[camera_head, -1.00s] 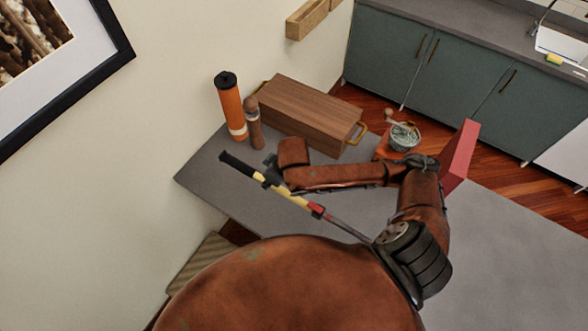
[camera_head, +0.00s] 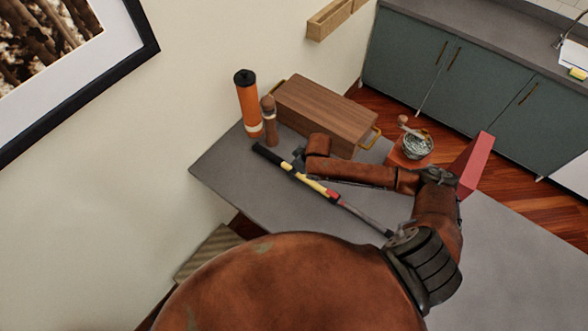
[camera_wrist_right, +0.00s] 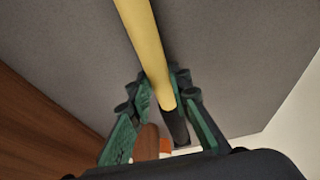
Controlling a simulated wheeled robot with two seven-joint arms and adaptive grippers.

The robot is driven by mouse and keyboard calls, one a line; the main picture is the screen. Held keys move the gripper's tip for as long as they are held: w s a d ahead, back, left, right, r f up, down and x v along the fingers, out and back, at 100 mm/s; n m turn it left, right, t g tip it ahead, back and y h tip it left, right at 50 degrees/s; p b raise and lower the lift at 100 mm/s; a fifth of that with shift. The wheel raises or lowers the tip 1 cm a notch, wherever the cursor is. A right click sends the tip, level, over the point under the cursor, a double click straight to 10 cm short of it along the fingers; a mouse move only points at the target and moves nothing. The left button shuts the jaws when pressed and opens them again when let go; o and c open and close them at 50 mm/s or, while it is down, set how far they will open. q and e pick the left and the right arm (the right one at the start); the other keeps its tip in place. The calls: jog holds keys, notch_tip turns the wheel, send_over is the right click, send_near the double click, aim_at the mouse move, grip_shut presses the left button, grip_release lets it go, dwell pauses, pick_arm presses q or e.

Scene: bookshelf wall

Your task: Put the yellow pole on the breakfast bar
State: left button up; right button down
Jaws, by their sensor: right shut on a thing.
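The yellow pole (camera_head: 316,186) has a black end, a red band and a long grey shaft. It slants over the grey breakfast bar (camera_head: 228,172) in the head view. My right gripper (camera_head: 298,165) is shut on the pole near its black end. In the right wrist view the yellow length (camera_wrist_right: 143,35) passes between the green fingers of the right gripper (camera_wrist_right: 167,110), with the grey top behind it. I cannot tell whether the pole touches the bar. My left gripper is not in view.
A wooden box (camera_head: 325,108) with brass handles, an orange cylinder (camera_head: 248,105) and a wooden mill (camera_head: 269,122) stand at the bar's back. A glass bowl (camera_head: 417,147) and a red block (camera_head: 475,164) are to the right. The bar's left corner is clear.

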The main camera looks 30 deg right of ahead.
jog(key=shift+f, duration=0.15)
jog(key=c, duration=1.8)
grip_release()
jog(key=b+v, duration=0.1)
jog(key=v, duration=1.1)
jog(key=shift+f, duration=0.1)
